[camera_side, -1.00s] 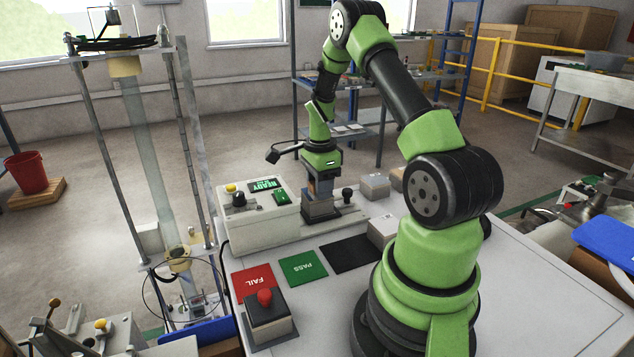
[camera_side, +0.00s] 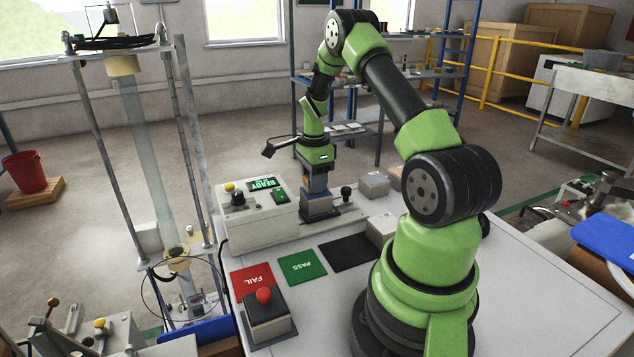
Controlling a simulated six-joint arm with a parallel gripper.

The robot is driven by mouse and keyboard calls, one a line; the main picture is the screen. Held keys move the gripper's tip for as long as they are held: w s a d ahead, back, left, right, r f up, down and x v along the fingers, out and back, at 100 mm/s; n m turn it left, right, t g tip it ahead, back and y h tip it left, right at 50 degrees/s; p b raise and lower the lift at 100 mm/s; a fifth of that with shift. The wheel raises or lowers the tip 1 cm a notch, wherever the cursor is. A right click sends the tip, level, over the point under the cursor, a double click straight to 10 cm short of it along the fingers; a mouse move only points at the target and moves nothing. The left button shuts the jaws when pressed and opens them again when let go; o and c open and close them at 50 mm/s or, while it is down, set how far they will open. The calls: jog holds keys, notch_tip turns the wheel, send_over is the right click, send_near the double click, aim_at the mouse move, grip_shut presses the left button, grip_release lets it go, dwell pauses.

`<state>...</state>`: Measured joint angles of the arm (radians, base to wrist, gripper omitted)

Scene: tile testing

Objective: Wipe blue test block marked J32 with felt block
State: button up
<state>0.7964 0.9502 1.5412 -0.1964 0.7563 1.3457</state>
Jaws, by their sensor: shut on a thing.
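My gripper (camera_side: 317,184) points down beside the control box at the back of the table. It is shut on a small block, which I take to be the felt block; the fingers hide most of it. No J32 marking can be read. The held block is at or just above its top; I cannot tell whether they touch.
The control box (camera_side: 258,213) with a READY display stands left of the fixture. Red FAIL (camera_side: 250,281), green PASS (camera_side: 302,267) and black (camera_side: 348,253) pads lie in front. A red-button box (camera_side: 266,311) stands at the front left. Pale blocks (camera_side: 373,184) stand to the right.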

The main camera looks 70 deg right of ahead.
jog(key=shift+w+d, duration=0.3)
jog(key=shift+d, duration=0.05)
jog(key=shift+a+r, duration=0.1)
jog(key=shift+r, duration=4.05)
jog(key=w+a+n, duration=0.1)
jog(key=a+n, duration=0.3)
jog(key=w+a+r+n, duration=0.1)
jog(key=a+n, duration=0.3)
jog(key=a, duration=0.1)
jog(key=w+a+n, duration=0.2)
jog(key=a+n, duration=0.2)
jog(key=shift+a+r, duration=0.2)
jog(key=shift+r, duration=0.15)
jog(key=s+a+r+n, duration=0.1)
jog(key=s+a+n, duration=0.2)
jog(key=a+n, duration=1)
jog(key=shift+n, duration=0.9)
jog(key=shift+r, duration=0.1)
